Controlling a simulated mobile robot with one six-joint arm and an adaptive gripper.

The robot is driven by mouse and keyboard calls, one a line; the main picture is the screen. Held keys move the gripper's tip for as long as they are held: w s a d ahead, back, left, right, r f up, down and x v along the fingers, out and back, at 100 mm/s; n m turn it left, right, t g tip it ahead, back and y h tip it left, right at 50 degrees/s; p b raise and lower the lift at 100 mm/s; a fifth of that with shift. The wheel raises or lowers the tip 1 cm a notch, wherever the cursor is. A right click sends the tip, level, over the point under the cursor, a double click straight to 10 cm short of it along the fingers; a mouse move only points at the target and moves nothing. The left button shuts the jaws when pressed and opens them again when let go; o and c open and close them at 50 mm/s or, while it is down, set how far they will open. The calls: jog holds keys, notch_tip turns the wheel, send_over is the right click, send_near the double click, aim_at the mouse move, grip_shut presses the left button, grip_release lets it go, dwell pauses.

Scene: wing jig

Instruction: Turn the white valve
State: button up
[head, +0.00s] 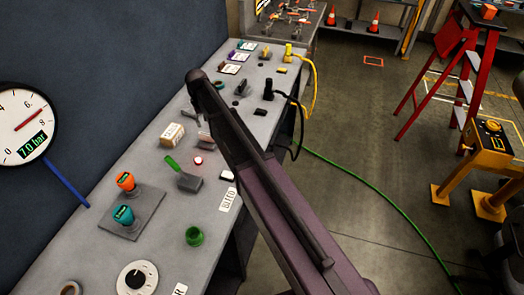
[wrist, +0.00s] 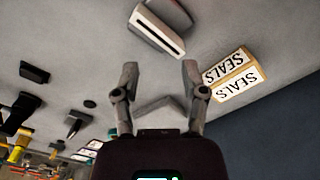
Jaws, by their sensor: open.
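In the wrist view my gripper (wrist: 158,78) is open, its two grey fingers spread apart with nothing held between them. A pale grey bent bar (wrist: 158,103) lies behind the gap between the fingers; it may be the white valve's handle, but I cannot tell for sure. In the head view a pale grey angled piece (head: 190,118) shows beside my arm; I cannot tell whether it is that handle or part of my gripper. Contact cannot be judged. My arm hides part of the bench in the head view.
A SEALS box (wrist: 233,75) and a white-faced slotted block (wrist: 158,30) are close by. The bench (head: 80,250) also carries orange (head: 125,181) and teal (head: 123,214) knobs, a green lever (head: 172,163) and a white dial (head: 137,278).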

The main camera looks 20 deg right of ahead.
aim_at(208, 134)
jog(key=shift+r+p, duration=2.8)
jog(key=shift+r, duration=0.3)
jog(key=s+d+f+m+b, duration=0.1)
jog(key=s+d+f+b, duration=0.1)
jog(key=s+d, duration=0.6)
jog(key=s+d+f+m+b, duration=0.1)
jog(key=s+d+f+b, duration=0.2)
jog(key=s+d, duration=0.5)
jog(key=shift+s+t, duration=0.3)
jog(key=shift+s, duration=3.7)
jog(key=s, duration=0.1)
jog(key=s+b, duration=0.1)
jog(key=s+f, duration=0.1)
jog(key=shift+s+d+f, duration=0.1)
jog(key=shift+s+d, duration=0.05)
jog(key=shift+d, duration=0.15)
